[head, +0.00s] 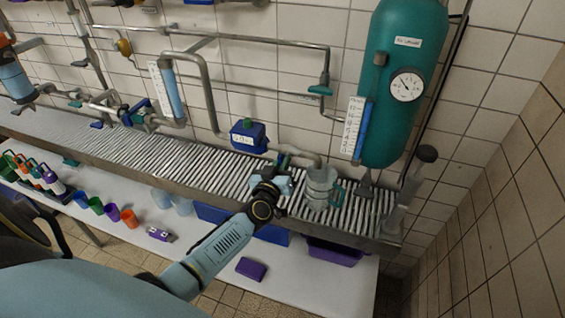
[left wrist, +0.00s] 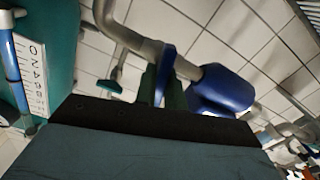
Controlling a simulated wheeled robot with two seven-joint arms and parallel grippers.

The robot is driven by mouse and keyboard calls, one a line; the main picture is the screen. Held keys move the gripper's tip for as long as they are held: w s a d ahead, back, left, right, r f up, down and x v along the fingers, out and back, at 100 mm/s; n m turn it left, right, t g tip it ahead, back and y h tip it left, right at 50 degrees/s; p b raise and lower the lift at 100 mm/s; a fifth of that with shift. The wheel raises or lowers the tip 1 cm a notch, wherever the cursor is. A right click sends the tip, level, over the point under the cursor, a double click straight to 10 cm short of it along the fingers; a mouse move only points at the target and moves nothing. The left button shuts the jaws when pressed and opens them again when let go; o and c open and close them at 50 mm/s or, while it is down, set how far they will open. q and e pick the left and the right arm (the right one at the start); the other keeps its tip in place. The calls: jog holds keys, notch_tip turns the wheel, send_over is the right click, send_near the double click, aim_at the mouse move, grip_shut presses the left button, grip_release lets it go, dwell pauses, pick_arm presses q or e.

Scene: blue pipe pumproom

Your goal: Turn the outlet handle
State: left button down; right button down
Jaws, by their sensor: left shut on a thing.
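The outlet handle is a small blue lever on the grey outlet pipe (head: 304,156), just right of the blue pump box (head: 248,136). In the left wrist view, the blue handle (left wrist: 167,60) stands between my two dark green fingers. My left gripper (head: 281,166) is shut on it, and the gripper and wrist hide most of the handle in the head view. The pump (left wrist: 222,90) also shows in the left wrist view. A clear jug (head: 318,188) with a teal handle stands under the pipe's bent end. My right gripper is not in view.
A tall clear cylinder (head: 408,190) is at the rack's right end. Coloured cups (head: 112,212) and a purple block (head: 252,269) are on the white shelf below.

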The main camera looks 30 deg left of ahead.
pick_arm(q)
jog(key=n, duration=0.5)
jog(key=shift+s+a+f+n+b, duration=0.1)
jog(key=shift+a+f+n+b, duration=0.1)
jog(key=shift+n+b, duration=0.15)
jog(key=n+b, duration=0.1)
jog(key=n, duration=0.4)
jog(key=shift+f, duration=0.1)
jog(key=shift+n, duration=0.35)
jog(key=c, duration=1.5)
grip_release()
jog(key=v, duration=1.3)
jog(key=shift+s+p, duration=0.25)
jog(key=shift+p, duration=0.05)
